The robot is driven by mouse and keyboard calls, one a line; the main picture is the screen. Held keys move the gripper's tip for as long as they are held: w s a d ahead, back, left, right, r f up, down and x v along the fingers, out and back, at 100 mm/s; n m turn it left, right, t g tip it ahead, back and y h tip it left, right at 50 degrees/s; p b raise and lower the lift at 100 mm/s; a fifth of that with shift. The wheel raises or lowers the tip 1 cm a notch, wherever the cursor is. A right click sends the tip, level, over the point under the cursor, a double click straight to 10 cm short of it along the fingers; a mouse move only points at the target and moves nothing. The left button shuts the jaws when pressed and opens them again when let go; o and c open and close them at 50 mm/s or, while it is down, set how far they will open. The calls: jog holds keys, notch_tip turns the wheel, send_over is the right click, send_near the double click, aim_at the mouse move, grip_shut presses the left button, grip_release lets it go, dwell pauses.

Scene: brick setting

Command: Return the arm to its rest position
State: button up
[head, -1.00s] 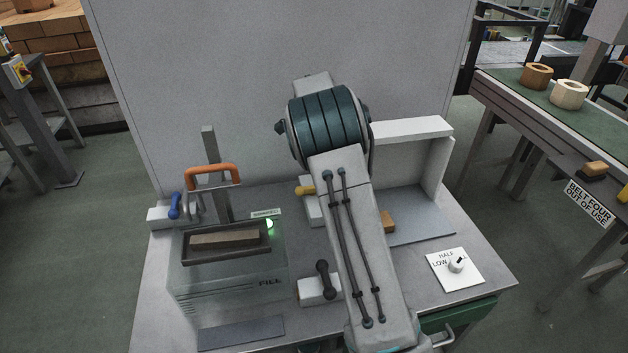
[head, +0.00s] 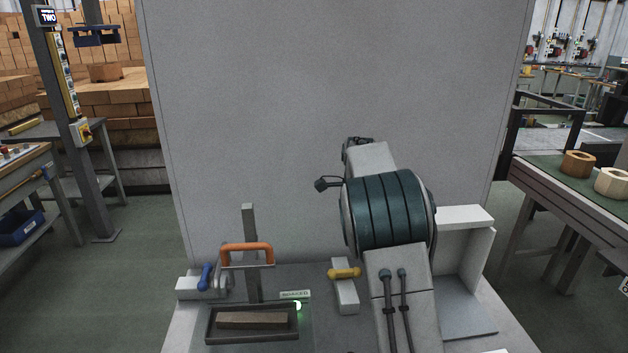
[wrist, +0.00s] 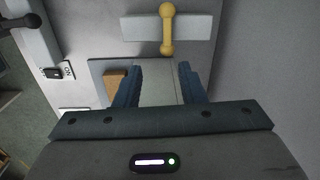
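My arm rises over the right half of the grey bench in the head view, its dark ribbed joint in front of the grey back panel. My gripper shows in the wrist view (wrist: 160,84), its two blue fingers apart with nothing between them. It is above the bench, apart from the things on it. In the head view the gripper's fingers are hidden behind the arm.
A tray with a brick (head: 252,320) sits at the bench's left, below an orange handle (head: 246,252). A yellow-handled lever (head: 344,273) stands left of my arm. A white shelf (head: 466,217) stands right. A grey panel (head: 330,100) closes the back.

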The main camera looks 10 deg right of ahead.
jog(key=s+r+n+t, duration=0.1)
jog(key=s+r+n, duration=0.25)
jog(key=s, duration=0.65)
jog(key=s+r+n+t, duration=0.1)
jog(key=s+r+n, duration=0.3)
jog(key=s, duration=0.5)
jog(key=s+a+f+n, duration=0.1)
jog(key=s+f+n, duration=0.1)
jog(key=s+n, duration=0.3)
jog(key=s+a+f+n, duration=0.1)
jog(key=s+f+n, duration=0.2)
jog(key=s, duration=0.9)
jog(key=shift+f+n+t, duration=0.2)
jog(key=shift+n+t, duration=0.2)
jog(key=shift+n, duration=0.45)
